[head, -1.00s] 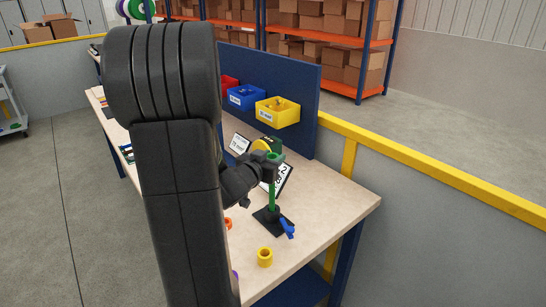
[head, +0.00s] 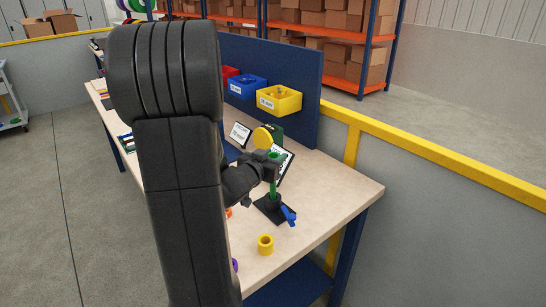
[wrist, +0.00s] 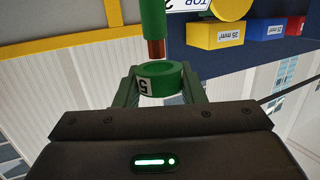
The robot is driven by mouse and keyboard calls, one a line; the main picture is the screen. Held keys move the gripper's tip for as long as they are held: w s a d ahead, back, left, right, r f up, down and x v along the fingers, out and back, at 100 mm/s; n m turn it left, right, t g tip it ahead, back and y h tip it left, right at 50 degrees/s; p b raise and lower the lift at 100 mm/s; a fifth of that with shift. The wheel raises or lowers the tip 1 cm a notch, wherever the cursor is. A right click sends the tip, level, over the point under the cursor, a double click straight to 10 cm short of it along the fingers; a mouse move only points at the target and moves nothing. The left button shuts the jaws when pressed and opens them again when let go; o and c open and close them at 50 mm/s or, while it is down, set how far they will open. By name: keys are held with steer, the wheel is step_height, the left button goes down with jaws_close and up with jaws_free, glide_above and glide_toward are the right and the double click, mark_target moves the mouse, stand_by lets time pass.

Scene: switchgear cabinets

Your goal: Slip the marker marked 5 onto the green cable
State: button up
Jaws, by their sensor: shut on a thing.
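My gripper (wrist: 158,88) is shut on a green ring marker (wrist: 170,84) that shows a 5 on a white patch, upside down in the wrist view. The green cable (wrist: 153,18) has a bare copper end that points at the marker's opening and sits close to its rim. In the head view the cable (head: 273,190) stands upright in a black stand (head: 268,208) on the workbench. My gripper (head: 271,166) is at the cable's upper end, and its wrist partly hides the marker.
A blue piece (head: 289,216) is beside the stand, and a yellow ring (head: 265,245) stands nearer on the workbench (head: 325,195). A tilted sign (head: 286,165) is close behind the cable. Bins, including a yellow one (head: 279,100), hang on the blue back panel.

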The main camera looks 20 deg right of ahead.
steer(key=shift+f+b, duration=1.9)
steer(key=shift+f, duration=0.6)
steer(key=o, duration=1)
steer(key=shift+o, duration=0.2)
steer(key=v, duration=1.4)
steer(key=shift+d+f, duration=0.15)
